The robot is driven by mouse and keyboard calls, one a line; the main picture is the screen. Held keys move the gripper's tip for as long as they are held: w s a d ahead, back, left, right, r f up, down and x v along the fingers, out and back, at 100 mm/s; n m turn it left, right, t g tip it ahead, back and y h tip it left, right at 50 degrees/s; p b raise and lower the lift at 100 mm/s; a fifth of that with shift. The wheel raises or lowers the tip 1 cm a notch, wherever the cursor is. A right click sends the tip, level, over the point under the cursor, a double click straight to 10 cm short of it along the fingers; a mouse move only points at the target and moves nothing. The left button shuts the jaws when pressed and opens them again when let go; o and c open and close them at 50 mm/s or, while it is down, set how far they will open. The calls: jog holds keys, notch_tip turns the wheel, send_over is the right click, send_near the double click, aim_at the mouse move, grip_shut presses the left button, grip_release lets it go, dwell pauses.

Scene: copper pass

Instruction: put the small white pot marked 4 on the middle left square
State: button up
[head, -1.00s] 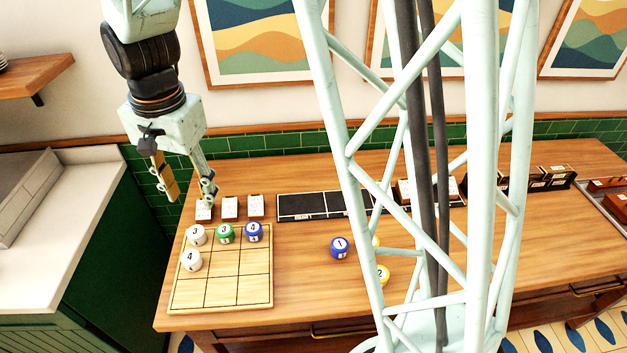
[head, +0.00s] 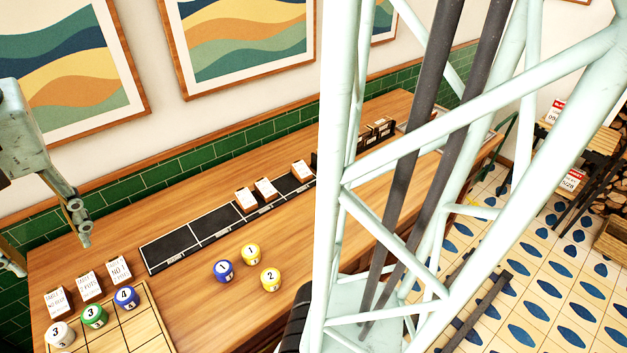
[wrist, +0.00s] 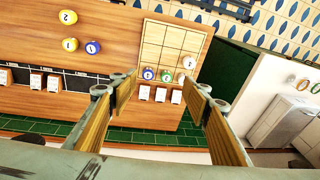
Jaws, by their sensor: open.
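The small white pot marked 4 (wrist: 189,62) stands upright on the middle left square of the wooden grid board (wrist: 165,42), as the earlier head frame shows. It is outside the current head view; the wrist view shows the board turned round. A white pot marked 3 (head: 60,335), a green pot marked 3 (head: 94,316) and a blue pot marked 4 (head: 126,297) stand along the board's back row. My gripper (head: 48,248) is open and empty, raised above the counter's back edge behind the board, apart from the pots.
White label cards (head: 89,287) stand behind the board. A black tray strip (head: 195,235) runs along the back. A blue pot (head: 223,270) and yellow pots (head: 270,280) stand on the counter to the right. The front counter between is clear.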

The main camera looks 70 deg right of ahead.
jog(key=s+d+r+n, duration=0.2)
jog(key=s+r, duration=0.1)
jog(key=s, duration=0.6)
jog(key=s+d+r+n+t, duration=0.1)
jog(key=s+d+r+n, duration=0.2)
jog(key=s, duration=0.7)
jog(key=shift+d+r, duration=0.15)
jog(key=shift+d, duration=0.05)
jog(key=shift+o, duration=0.6)
